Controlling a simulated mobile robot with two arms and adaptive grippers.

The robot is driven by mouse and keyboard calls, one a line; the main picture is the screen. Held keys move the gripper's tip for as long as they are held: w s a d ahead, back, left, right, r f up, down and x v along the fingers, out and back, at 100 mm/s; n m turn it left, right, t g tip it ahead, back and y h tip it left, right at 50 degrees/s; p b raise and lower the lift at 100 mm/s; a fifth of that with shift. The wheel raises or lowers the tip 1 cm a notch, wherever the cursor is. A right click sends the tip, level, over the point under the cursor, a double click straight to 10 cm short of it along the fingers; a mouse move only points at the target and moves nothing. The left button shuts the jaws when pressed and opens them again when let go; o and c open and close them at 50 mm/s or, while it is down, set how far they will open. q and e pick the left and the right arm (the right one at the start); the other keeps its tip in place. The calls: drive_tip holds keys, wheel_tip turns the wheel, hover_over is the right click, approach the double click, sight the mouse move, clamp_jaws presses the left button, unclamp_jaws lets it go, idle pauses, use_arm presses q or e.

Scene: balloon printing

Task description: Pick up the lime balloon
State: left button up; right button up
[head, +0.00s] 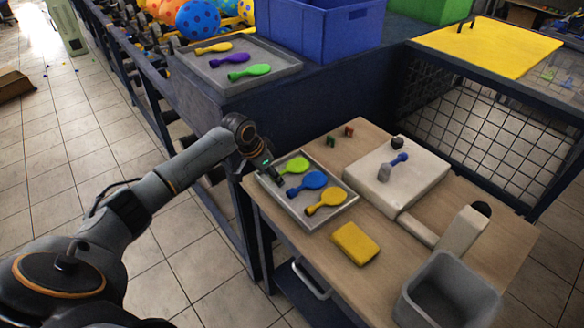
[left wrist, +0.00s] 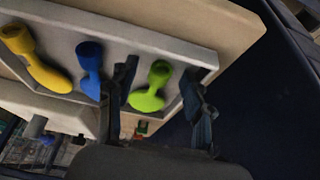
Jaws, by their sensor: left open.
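The lime balloon (head: 293,166) lies flat in a grey tray (head: 322,217) on the wooden table, at the tray's far left end. A blue balloon (head: 308,183) and a yellow balloon (head: 326,201) lie beside it in the same tray. My left gripper (head: 276,176) is at the tray's left edge, right beside the lime balloon. In the left wrist view the lime balloon (left wrist: 152,86) shows between the two open fingers of my left gripper (left wrist: 160,110), with the blue balloon (left wrist: 90,68) just outside one finger. My right gripper is not in view.
A white machine (head: 397,178) with a blue-handled lever stands behind the tray. A yellow sponge (head: 355,243) and a grey bin (head: 448,290) are on the table's near side. A second tray (head: 232,84) with several balloons and a blue crate (head: 322,30) sit on the dark counter behind.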

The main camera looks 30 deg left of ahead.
use_arm(q)
drive_tip(key=c, duration=0.8)
drive_tip(key=shift+r, duration=0.15)
